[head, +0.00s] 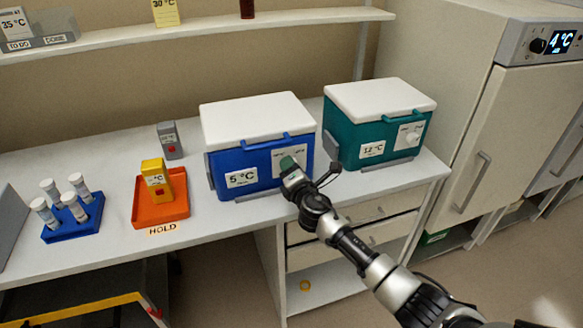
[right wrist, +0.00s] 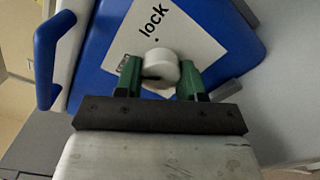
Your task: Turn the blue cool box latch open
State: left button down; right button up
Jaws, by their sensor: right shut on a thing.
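The blue cool box (head: 228,160) stands on the bench with its white lid (head: 255,117) down. A "5 °C" label is on its front, left of a white latch plate. In the right wrist view, the blue front (right wrist: 225,30) carries the plate (right wrist: 190,42) with the word "lock". The round white latch knob (right wrist: 161,65) sits between the green fingers of my right gripper (right wrist: 160,78), which is shut on it. In the head view my right gripper (head: 289,168) covers the knob. Which way the latch points cannot be told. My left gripper is out of view.
A teal cool box (head: 345,138) marked "12 °C" stands close to the right. An orange tray (head: 145,215) with a yellow device (head: 157,180), a grey device (head: 169,140) and a blue vial rack (head: 72,222) are to the left. Drawers (head: 300,258) lie below the bench.

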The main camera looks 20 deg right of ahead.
jog(key=shift+f+n, duration=0.1)
jog(key=shift+n, duration=1.3)
jog(key=o, duration=0.9)
jog(key=s, duration=1)
jog(key=shift+s+d+p, duration=0.25)
jog(key=shift+s+p, duration=0.1)
jog(key=shift+s, duration=0.05)
